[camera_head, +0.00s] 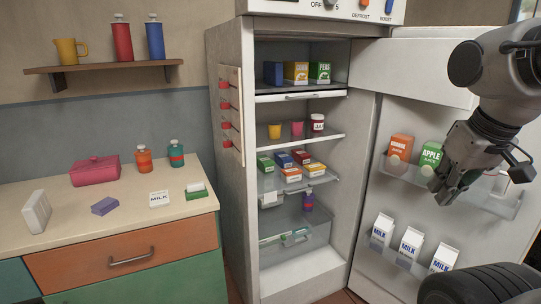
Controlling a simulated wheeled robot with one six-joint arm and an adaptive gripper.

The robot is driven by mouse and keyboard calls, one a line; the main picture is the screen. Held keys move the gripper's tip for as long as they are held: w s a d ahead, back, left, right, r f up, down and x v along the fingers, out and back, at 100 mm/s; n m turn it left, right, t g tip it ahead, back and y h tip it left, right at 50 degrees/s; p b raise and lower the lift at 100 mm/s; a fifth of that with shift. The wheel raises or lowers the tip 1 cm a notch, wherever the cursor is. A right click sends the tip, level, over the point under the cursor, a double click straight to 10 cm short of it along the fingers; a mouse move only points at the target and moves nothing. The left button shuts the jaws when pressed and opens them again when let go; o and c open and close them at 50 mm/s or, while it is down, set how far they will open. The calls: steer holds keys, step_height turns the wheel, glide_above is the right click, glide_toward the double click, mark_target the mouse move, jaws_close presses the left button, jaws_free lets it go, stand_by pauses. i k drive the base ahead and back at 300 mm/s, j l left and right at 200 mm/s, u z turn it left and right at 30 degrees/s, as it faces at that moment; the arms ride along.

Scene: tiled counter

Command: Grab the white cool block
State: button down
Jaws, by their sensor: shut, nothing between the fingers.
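A white block (37,211), likely the cool block, stands on edge, slightly tilted, at the far left of the counter. It has a plain white face and a greyer side. My gripper (443,194) is far from it, at the right of the view, in front of the open fridge door near the juice cartons. It is shut and empty, pointing down and to the left.
The counter (70,232) also holds a purple block (104,206), a pink case (95,171), bottles, and a flat milk pack (159,199). The open fridge (232,180) stands between my gripper and the counter. Its door (365,225) holds juice and milk cartons.

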mark_target(36, 212)
steer(key=u, duration=1.65)
steer(key=i+j+z, duration=0.35)
steer(key=i, duration=0.35)
steer(key=i+j+z, duration=0.3)
steer(key=i+j, duration=0.35)
steer(key=i+j+z, duration=0.35)
steer(key=i+j, duration=0.2)
steer(key=j, duration=0.35)
